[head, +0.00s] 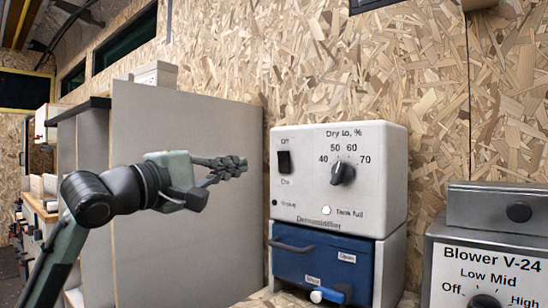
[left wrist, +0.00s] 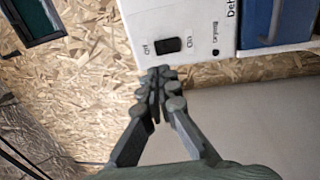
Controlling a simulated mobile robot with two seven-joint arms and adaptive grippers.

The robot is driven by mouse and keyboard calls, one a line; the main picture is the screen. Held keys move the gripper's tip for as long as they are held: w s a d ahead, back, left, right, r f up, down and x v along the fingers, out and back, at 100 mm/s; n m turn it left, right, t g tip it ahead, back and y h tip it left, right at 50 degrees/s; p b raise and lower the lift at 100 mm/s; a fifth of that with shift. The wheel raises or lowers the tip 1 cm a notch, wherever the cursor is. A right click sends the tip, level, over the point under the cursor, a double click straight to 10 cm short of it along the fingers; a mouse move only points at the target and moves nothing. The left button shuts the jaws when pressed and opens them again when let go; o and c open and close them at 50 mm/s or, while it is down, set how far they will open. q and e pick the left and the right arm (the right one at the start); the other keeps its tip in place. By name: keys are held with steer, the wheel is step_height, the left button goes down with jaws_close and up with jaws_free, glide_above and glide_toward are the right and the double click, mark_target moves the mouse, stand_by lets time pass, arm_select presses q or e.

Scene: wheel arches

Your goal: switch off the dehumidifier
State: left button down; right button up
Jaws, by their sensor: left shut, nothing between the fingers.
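The dehumidifier (head: 375,205) is a white box at the centre right in the head view. Its black rocker switch (head: 284,162) is at the panel's left, with "Off" above and "On" below; I cannot tell which half is pressed. The switch also shows in the left wrist view (left wrist: 168,44), just beyond the fingertips. The "Tank full" lamp (head: 326,210) looks pale; the lamp at lower left (head: 274,202) is dark. My left gripper (head: 241,165) is shut and empty, left of the switch and apparently apart from it. My right gripper is out of view.
A blue tank (head: 318,262) with a handle sits under the panel. A blower box (head: 490,255) with a dial stands at the right. A grey cabinet panel (head: 190,120) stands behind my left arm. Chipboard wall is behind everything.

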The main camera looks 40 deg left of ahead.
arm_select(q)
steer(key=p, duration=0.3)
glide_toward(283, 156)
steer(key=w, duration=0.3)
steer(key=w+r, duration=0.1)
steer(key=w, duration=0.1)
steer(key=shift+w+d, duration=0.1)
steer(key=shift+d, duration=0.05)
steer(key=shift+w, duration=0.8)
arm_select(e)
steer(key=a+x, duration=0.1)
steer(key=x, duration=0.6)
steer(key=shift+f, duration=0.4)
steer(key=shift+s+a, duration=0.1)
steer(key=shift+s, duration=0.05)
